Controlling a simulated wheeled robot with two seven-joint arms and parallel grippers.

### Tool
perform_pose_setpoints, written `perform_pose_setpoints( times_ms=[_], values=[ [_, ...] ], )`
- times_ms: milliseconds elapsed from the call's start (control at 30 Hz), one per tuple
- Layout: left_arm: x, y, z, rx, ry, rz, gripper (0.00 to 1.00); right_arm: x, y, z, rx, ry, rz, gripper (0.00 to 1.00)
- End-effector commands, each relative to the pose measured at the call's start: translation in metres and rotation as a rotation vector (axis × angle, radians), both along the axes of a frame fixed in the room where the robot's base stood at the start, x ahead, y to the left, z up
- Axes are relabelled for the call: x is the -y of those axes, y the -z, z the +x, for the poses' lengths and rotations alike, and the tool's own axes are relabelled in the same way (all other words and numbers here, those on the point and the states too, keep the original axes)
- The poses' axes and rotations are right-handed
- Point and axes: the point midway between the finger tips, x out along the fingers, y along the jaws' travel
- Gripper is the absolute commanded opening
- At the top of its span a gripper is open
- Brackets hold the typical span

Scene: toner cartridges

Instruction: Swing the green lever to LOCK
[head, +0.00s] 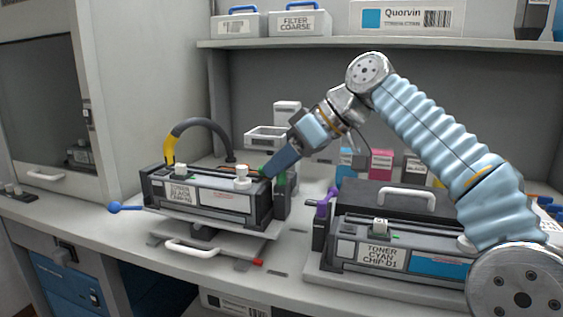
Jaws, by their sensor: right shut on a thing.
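A black toner cartridge (205,195) sits on a grey stand, labelled as toner black. My right gripper (270,172) reaches down from the upper right to the cartridge's right end. It is shut on the green lever (281,183), of which only small green parts show beside the fingers. The fingers hide most of the lever, and I cannot read any LOCK mark. My left gripper is not in view.
A blue-knobbed lever (125,208) sticks out at the left of the stand. A toner cyan unit (385,257) with a purple lever (327,203) stands on the right. Small boxes (381,163) stand behind. A shelf (420,43) runs above.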

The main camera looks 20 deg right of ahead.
Motion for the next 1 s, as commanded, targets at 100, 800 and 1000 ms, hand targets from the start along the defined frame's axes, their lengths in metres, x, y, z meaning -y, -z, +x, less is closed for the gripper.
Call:
perform_pose_setpoints(
  times_ms=[100,800,1000],
  values=[
    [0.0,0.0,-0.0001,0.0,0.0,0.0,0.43,0.0,-0.0001,0.0008,0.001,-0.052,0.001,0.0],
    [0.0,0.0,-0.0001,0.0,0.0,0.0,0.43,-0.0002,0.0002,0.0003,-0.001,-0.12,-0.001,0.2],
    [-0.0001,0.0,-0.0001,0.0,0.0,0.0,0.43,-0.0003,0.0002,0.0002,-0.001,-0.12,-0.001,0.37]
  ],
)
